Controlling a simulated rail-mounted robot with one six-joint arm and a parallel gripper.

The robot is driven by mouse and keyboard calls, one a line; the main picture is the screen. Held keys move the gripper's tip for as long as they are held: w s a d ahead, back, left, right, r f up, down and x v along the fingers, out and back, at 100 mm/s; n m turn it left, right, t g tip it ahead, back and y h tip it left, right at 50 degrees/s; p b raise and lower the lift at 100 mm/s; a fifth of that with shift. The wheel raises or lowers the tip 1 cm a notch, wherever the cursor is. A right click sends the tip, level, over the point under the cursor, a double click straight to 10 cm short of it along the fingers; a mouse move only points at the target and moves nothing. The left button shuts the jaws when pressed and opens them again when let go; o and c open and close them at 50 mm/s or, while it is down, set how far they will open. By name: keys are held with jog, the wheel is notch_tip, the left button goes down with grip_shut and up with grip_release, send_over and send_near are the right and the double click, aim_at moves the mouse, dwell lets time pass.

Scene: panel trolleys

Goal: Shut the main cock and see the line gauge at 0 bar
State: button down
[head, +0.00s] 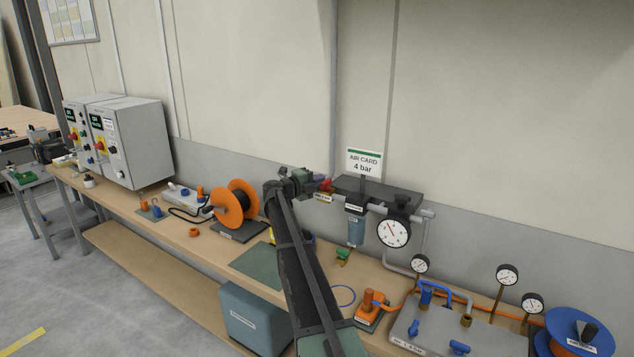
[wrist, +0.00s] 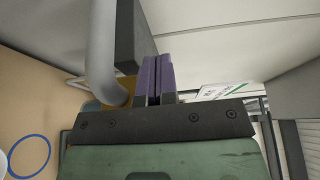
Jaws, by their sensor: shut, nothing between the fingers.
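My gripper (head: 316,184) is at the left end of the air unit on the wall side of the bench. In the wrist view its purple fingers (wrist: 157,78) are together with nothing between them. A red part (head: 326,184), which looks like the main cock's handle, is right at the fingertips; I cannot tell whether they touch or how the handle is turned.
A card reading "AIR CARD 4 bar" (head: 364,162) stands above the unit. In the wrist view a grey pipe (wrist: 103,55) runs close beside the fingers. A filter bowl (head: 356,231), an orange reel (head: 235,205) and a grey manifold block (head: 455,330) with small gauges are nearby.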

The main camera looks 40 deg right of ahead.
jog(key=shift+d, duration=0.4)
dwell(0.5)
jog(key=shift+w, duration=0.1)
